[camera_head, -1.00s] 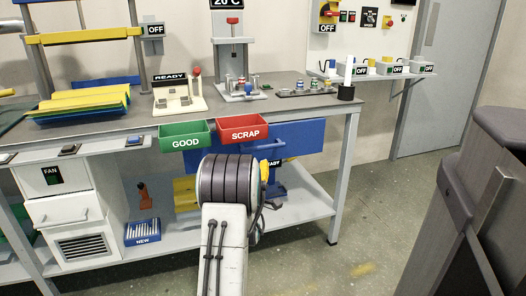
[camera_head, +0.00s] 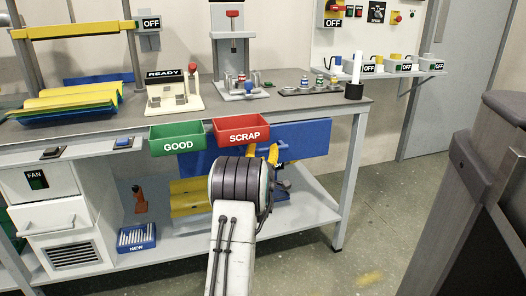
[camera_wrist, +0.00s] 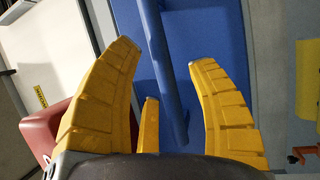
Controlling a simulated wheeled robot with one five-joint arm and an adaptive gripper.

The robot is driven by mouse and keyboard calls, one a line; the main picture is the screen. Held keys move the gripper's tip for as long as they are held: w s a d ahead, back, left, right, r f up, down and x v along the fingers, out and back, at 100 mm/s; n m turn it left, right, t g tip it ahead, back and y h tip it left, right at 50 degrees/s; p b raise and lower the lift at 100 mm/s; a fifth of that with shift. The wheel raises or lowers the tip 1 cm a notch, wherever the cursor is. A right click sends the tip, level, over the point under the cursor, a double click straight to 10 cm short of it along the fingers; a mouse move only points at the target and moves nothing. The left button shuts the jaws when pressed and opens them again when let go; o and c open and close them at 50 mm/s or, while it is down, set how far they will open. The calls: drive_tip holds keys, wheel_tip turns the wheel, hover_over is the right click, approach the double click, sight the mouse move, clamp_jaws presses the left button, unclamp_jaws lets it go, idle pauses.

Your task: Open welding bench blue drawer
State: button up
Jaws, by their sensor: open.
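The blue drawer (camera_head: 308,138) is under the right part of the bench top, partly hidden behind the red SCRAP bin and my arm. In the wrist view its blue front (camera_wrist: 215,30) fills the middle, with a long blue bar handle (camera_wrist: 160,55) running down it. My gripper (camera_wrist: 166,56) is open, its yellow fingers on either side of the handle. I cannot tell whether they touch it. In the head view my gripper (camera_head: 262,153) is at the drawer front, mostly hidden by my wrist. The drawer looks shut.
The green GOOD bin (camera_head: 178,139) and red SCRAP bin (camera_head: 242,130) hang from the bench edge just above my wrist. A bench leg (camera_head: 350,185) stands right of the drawer. A dark grey piece (camera_head: 455,200) stands at the near right. Floor between them is free.

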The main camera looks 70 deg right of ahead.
drive_tip(key=shift+x, duration=0.8)
clamp_jaws()
